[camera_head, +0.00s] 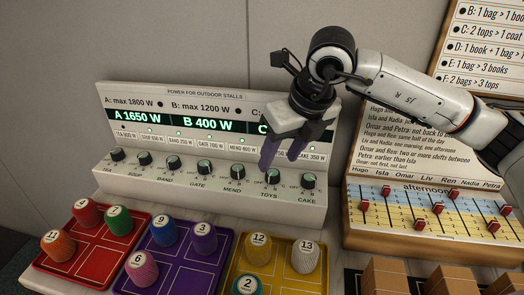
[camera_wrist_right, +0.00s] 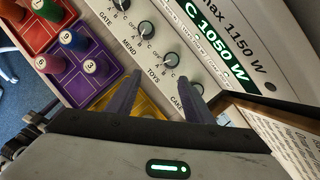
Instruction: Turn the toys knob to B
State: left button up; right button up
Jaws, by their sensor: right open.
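The toys knob (camera_head: 274,176) is a dark round knob with a pale top on the white power panel (camera_head: 130,185), between the mend knob (camera_head: 238,172) and the cake knob (camera_head: 308,180). I cannot tell which letter its pointer faces. My right gripper (camera_head: 282,156) is open and empty, pointing down just above and behind the toys knob. In the right wrist view the toys knob (camera_wrist_right: 171,59) lies just beyond the gap between the spread purple fingers (camera_wrist_right: 160,77), apart from both. The TOYS label is between the fingertips. My left gripper is not in view.
The panel's display (camera_head: 180,122) reads A 1650 W and B 400 W; the wrist view shows C 1050 W (camera_wrist_right: 221,39). Red (camera_head: 50,262), purple (camera_head: 128,284) and yellow (camera_head: 234,264) trays with numbered pegs stand in front. A wooden schedule board (camera_head: 425,238) stands right.

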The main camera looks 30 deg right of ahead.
aim_at(274, 174)
jog(key=shift+h, duration=0.4)
jog(key=x, duration=0.2)
jog(key=d+p+x, duration=0.1)
jog(key=x, duration=0.2)
jog(key=w+x, duration=0.1)
jog(key=x, duration=0.2)
jog(key=shift+d+r, duration=0.1)
jog(key=shift+d, duration=0.15)
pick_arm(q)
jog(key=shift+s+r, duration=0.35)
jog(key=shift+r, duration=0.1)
pick_arm(e)
jog(key=shift+w+f, duration=0.25)
jog(key=shift+f, duration=0.3)
jog(key=c, duration=1)
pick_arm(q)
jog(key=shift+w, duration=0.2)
pick_arm(e)
jog(key=shift+c, duration=0.2)
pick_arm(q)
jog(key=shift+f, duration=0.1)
